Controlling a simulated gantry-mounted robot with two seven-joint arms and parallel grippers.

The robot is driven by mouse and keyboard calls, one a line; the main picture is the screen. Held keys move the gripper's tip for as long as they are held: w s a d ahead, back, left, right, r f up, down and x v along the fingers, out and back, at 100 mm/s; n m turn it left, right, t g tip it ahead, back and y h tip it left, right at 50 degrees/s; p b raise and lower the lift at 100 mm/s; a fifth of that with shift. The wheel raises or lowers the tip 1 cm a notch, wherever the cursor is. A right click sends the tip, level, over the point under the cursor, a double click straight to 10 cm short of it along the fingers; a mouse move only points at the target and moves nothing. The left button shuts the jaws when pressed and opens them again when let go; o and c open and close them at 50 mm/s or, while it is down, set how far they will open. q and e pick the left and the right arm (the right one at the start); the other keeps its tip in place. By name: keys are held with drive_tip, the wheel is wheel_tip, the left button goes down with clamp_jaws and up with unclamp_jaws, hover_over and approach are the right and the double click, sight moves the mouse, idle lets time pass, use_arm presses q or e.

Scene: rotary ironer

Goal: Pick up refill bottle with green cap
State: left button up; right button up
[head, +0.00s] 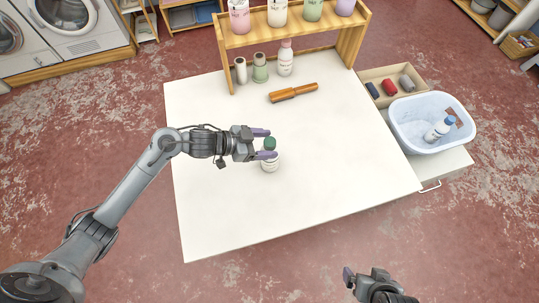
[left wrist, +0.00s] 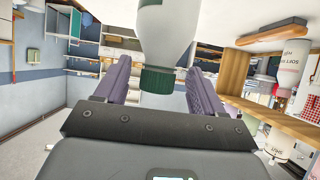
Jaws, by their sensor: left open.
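The refill bottle with the green cap (head: 270,161) is white and stands on the white table (head: 215,215). My left gripper (head: 266,144) is open at the bottle's top, with its purple fingers on either side of the green cap. In the left wrist view the bottle (left wrist: 165,35) appears upside down, its green cap (left wrist: 157,80) between the two open fingers (left wrist: 157,85), with a gap on each side. My right gripper (head: 362,280) is at the bottom of the head view, away from the table; I cannot tell how its jaws stand.
A wooden shelf (head: 300,27) holds several pastel containers, with more bottles below it. An orange-brown brush-like tool (head: 293,92) lies behind. A blue-white tub (head: 405,130) with a bottle inside and a small tray (head: 405,74) stand at right. The front table area is clear.

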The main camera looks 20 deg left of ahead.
sight(275, 144)
use_arm(q)
drive_tip(key=shift+x, duration=1.75)
drive_tip(key=shift+s, duration=0.1)
drive_tip(key=shift+c, duration=0.5)
clamp_jaws()
